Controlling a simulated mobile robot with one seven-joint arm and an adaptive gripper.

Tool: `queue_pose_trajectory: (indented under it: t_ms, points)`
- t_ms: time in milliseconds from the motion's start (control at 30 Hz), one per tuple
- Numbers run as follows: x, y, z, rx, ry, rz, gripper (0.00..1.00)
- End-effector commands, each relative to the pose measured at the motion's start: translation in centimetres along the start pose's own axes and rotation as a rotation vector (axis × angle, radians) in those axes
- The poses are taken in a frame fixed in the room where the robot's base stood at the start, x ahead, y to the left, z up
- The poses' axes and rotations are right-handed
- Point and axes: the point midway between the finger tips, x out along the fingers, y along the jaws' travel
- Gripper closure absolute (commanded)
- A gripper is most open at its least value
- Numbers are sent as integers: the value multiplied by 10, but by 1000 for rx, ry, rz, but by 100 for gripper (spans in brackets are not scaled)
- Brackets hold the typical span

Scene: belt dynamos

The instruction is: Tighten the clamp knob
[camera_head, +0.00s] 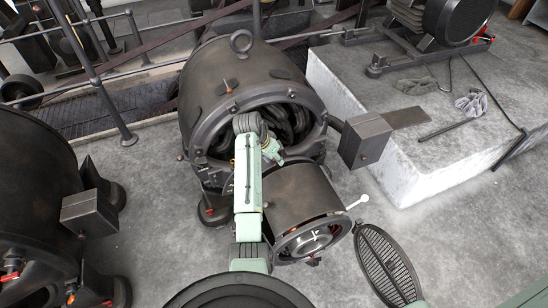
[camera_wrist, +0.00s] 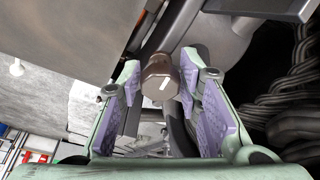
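The clamp knob (camera_wrist: 160,78) is a dark brown, faceted knob with a white line on its face, seen near the middle of the wrist view. My gripper (camera_wrist: 160,84) has green fingers with purple pads. The fingers are apart, one on each side of the knob, with the knob at or just beyond their tips. Narrow gaps seem to show beside it; contact is not clear. In the head view my gripper (camera_head: 272,150) is at the front opening of the large dark dynamo (camera_head: 222,72). The knob cannot be made out there.
Dark coils (camera_wrist: 295,85) lie close on the right in the wrist view. A smaller cylinder (camera_head: 300,190) projects from the dynamo's front beside my arm. A grey box (camera_head: 365,140) and a pale plinth (camera_head: 425,165) stand to the right. An oval mesh cover (camera_head: 388,265) is at lower right.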

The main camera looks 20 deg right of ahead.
Motion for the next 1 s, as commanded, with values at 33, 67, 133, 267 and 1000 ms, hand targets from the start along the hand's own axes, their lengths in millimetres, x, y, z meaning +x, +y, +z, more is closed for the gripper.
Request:
queue_pose_trajectory:
  t_ms: [33,67,133,267,1000]
  points:
    - [0,0,0,0,0,0,73]
    - [0,0,0,0,0,0,75]
    - [0,0,0,0,0,0,80]
    - [0,0,0,0,0,0,89]
    - [0,-2,0,178,1,43,100]
